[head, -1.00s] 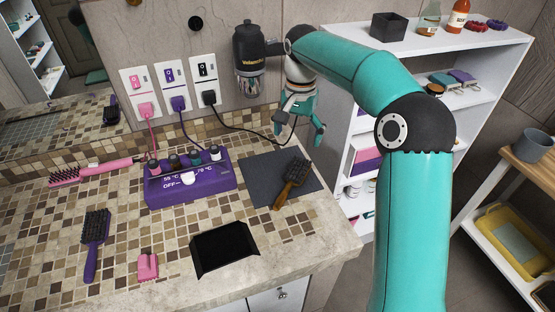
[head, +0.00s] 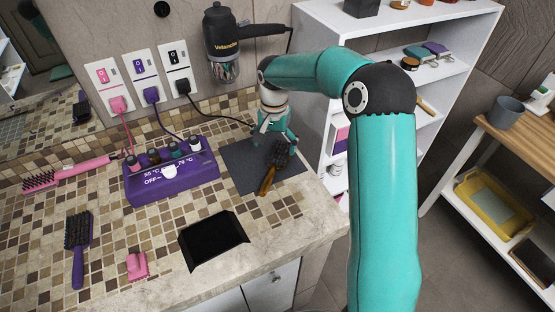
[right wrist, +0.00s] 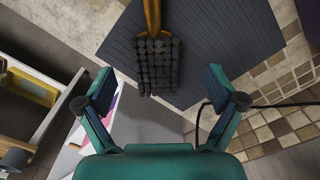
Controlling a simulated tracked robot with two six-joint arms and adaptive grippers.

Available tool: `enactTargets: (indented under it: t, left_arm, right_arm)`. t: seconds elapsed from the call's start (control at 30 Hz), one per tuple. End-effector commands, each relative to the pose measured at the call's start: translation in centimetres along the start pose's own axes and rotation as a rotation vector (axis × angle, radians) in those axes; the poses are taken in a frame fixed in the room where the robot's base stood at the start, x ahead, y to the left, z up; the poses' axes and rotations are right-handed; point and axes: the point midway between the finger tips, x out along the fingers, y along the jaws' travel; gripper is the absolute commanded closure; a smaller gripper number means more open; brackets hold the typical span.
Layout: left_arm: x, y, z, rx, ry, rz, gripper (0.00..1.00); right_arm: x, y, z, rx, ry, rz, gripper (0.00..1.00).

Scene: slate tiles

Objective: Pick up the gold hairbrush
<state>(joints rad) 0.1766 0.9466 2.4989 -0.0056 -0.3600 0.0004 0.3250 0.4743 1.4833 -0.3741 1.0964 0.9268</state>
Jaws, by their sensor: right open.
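The gold hairbrush (head: 268,176) lies on a dark grey mat (head: 237,166) at the right end of the counter, with its dark bristle head away from the counter's front edge. My right gripper (head: 272,138) is just behind and above the bristle head. In the right wrist view the brush's bristle head (right wrist: 157,62) lies ahead of and between the spread fingers, and the gold handle runs up out of the frame. My right gripper (right wrist: 160,88) is open and empty there. My left gripper is in neither view.
A purple heater box (head: 172,184) with several small bottles stands left of the mat. A black tray (head: 213,241), a purple brush (head: 78,247) and a pink clip (head: 137,265) lie nearer the front. A hair dryer (head: 224,38) hangs behind. White shelves (head: 330,60) stand right.

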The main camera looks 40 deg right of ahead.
Motion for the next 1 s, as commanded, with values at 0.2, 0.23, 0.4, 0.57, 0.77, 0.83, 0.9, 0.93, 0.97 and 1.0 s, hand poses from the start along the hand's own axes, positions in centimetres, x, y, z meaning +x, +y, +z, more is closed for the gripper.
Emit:
enactTargets:
  t: [0.2, 0.23, 0.4, 0.57, 0.77, 0.83, 0.9, 0.93, 0.97, 1.0]
  left_arm:
    - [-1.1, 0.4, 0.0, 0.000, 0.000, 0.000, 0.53]
    - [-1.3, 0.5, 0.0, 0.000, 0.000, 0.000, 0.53]
    - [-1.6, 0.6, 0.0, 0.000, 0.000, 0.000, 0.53]
    - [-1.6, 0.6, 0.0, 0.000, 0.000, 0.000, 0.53]
    - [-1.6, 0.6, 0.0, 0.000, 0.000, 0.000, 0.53]
    - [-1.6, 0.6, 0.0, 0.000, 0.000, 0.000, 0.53]
    - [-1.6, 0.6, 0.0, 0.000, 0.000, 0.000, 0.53]
    - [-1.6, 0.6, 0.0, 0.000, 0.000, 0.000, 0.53]
    - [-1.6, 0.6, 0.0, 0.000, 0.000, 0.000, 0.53]
    - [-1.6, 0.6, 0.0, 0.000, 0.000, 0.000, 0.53]
  right_arm:
    - [2.2, 0.6, -0.2, 0.001, -0.005, 0.005, 0.06]
    - [2.6, 0.7, -0.3, 0.001, -0.006, 0.005, 0.06]
    - [4.7, 0.7, -0.3, 0.000, -0.003, 0.002, 0.06]
    - [5.2, 0.6, -0.3, 0.000, -0.001, 0.001, 0.06]
    - [5.2, 0.6, -0.3, 0.000, -0.001, 0.001, 0.20]
    - [5.2, 0.6, -0.3, -0.001, -0.001, 0.001, 0.31]
    - [5.1, 0.6, -0.3, -0.001, -0.001, 0.001, 0.43]
    - [5.1, 0.6, -0.3, -0.001, -0.001, 0.001, 0.48]
    - [5.1, 0.6, -0.3, -0.001, -0.001, 0.001, 0.53]
    - [5.1, 0.6, -0.3, -0.001, -0.001, 0.001, 0.60]
